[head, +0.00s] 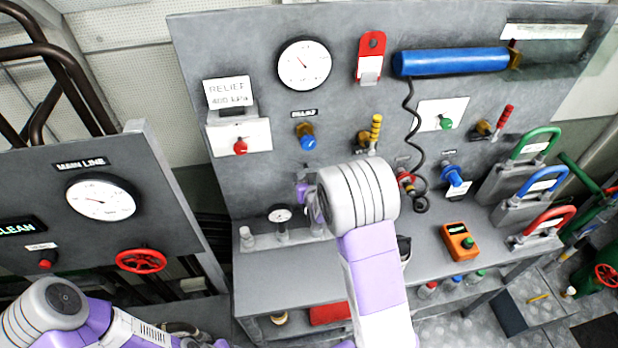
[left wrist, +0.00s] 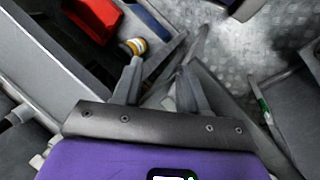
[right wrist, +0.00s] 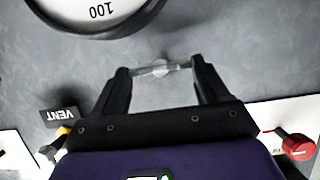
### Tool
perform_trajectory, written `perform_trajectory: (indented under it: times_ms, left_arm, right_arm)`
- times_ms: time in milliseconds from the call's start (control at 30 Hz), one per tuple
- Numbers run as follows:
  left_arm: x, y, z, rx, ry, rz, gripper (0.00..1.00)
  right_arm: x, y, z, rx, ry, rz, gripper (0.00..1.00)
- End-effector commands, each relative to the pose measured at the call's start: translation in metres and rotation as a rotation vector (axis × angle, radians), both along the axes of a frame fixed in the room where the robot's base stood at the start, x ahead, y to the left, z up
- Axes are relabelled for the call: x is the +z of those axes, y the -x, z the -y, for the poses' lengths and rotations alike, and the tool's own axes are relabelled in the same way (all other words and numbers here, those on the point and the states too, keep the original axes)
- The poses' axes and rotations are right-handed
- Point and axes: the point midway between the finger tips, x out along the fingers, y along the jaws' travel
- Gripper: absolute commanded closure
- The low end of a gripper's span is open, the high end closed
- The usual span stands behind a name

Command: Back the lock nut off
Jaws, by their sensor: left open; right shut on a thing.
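My right gripper (right wrist: 161,72) is at the grey panel, its two fingers on either side of a small pale metal piece (right wrist: 160,67) with a rounded middle and thin arms. This looks like the lock nut, but its shape is blurred. In the head view my right gripper (head: 305,192) is mostly hidden by my own wrist, below a blue knob on a brass fitting (head: 306,136). The held piece cannot be made out there. My left gripper (left wrist: 158,78) is open and empty, low beside the bench.
The panel carries a large gauge (head: 304,64), a red knob (head: 240,147) and a yellow-handled valve (head: 376,130). A small gauge (head: 280,213) stands on the bench. A red valve wheel (head: 141,261) is on the left cabinet. An orange box (head: 459,242) sits at right.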

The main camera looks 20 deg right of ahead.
Motion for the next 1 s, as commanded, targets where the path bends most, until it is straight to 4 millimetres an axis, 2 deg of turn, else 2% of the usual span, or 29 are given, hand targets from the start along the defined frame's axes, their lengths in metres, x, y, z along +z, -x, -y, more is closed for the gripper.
perform_trajectory:
  times_ms: [367,1000]
  left_arm:
    - [0.003,0.0,0.0,0.0,0.0,0.0,0.57]
    - [0.014,0.0,0.0,0.0,0.0,0.0,0.57]
  right_arm:
    - [0.0,-0.001,-0.003,0.002,0.128,-0.033,0.56]
    - [-0.003,-0.002,-0.009,0.003,0.699,-0.179,0.56]
